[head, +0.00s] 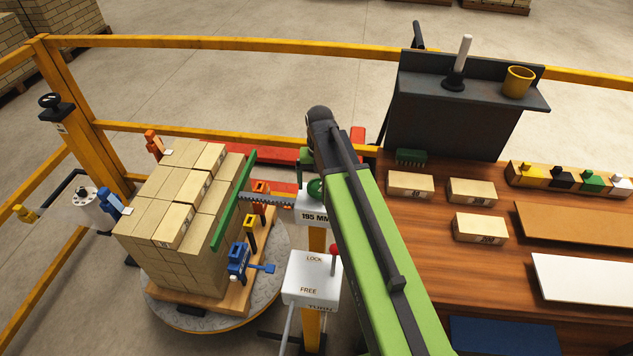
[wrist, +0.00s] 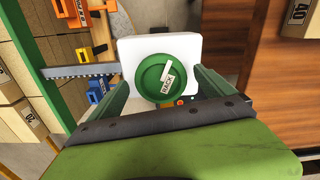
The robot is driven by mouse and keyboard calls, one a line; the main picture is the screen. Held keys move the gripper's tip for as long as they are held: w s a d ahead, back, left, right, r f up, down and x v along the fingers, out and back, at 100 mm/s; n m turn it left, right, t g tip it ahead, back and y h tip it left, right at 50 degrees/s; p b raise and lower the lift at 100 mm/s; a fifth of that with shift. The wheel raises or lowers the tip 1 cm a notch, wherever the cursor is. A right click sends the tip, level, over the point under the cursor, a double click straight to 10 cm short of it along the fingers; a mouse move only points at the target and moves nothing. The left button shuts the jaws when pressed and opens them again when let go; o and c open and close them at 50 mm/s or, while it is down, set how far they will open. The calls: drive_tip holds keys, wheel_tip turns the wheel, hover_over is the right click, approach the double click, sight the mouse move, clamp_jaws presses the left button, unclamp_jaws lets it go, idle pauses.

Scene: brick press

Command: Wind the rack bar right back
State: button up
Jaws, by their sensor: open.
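The toothed grey rack bar (head: 268,200) runs left from a white housing marked 195 MM (head: 313,217). The green push plate (head: 234,200) at its left end stands close against the brick stack; I cannot tell if they touch. The wrist view also shows the rack bar (wrist: 80,71). The round green knob labelled RACK (wrist: 163,80) sits on the white housing; it also shows in the head view (head: 316,188). My gripper (wrist: 166,84) is open, with one finger on each side of the knob. In the head view my arm hides most of it.
A brick stack (head: 178,200) stands on a pallet on a round turntable (head: 180,317). A white LOCK/FREE box (head: 312,277) with a red-tipped lever is in front. The wooden bench (head: 420,240) with bricks is at right. Yellow rails (head: 220,42) enclose the stack.

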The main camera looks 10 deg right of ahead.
sight(319, 185)
wheel_tip(319, 185, up, 17)
drive_tip(key=p, duration=1.6)
drive_tip(key=shift+f, duration=0.1)
